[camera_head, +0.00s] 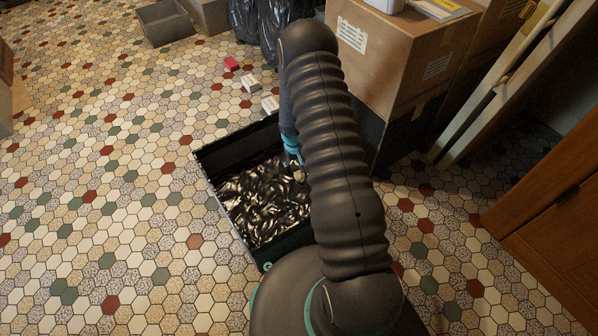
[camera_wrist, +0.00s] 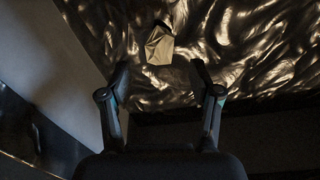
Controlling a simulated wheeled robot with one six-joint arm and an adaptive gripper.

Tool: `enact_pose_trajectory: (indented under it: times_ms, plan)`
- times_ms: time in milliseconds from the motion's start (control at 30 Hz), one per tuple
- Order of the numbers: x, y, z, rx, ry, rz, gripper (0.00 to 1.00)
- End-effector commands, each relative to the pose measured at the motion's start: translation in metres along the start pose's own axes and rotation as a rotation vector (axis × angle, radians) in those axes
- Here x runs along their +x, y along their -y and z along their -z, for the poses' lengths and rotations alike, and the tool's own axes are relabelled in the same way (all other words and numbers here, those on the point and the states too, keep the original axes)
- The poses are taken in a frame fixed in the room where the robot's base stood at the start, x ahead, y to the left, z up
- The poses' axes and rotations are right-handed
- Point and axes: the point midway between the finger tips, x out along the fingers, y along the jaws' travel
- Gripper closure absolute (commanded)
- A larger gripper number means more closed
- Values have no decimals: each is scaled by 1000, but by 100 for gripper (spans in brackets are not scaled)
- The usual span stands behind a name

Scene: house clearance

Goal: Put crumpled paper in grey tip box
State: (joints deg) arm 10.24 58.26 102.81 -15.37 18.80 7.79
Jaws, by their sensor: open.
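The crumpled paper (camera_wrist: 160,47) is a small beige faceted piece lying on the shiny dark crumpled filling, in the wrist view. It is just beyond my gripper (camera_wrist: 160,78), whose two fingers are spread and empty, with the paper roughly centred ahead of them. In the head view my gripper (camera_head: 294,160) is low over the dark open box (camera_head: 236,226) that holds this filling. My arm hides part of that box. A grey open box (camera_head: 165,24) stands on the floor at the back left and looks like the grey tip box.
Black bags (camera_head: 262,25) stand at the back. A cardboard box (camera_head: 385,60) is right of my arm. Small red (camera_head: 231,63) and white (camera_head: 250,84) items lie behind the dark box. A wooden cabinet (camera_head: 555,225) is at right. The tiled floor at left is mostly clear.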

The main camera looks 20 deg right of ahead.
Motion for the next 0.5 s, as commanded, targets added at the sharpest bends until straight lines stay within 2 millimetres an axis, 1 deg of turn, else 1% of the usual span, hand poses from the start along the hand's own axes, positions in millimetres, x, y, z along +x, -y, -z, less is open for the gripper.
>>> enact_pose_trajectory:
  times_ms: [33, 200, 300, 433, 500]
  plan:
    - [-13, 0, 1, 0, -3, 0, 37]
    - [-40, 0, 0, -1, -2, 0, 37]
    - [-51, 0, 0, 0, -2, 0, 37]
    - [-59, 0, 0, 0, -1, 0, 37]
    - [-70, 0, 2, 0, -9, -1, 37]
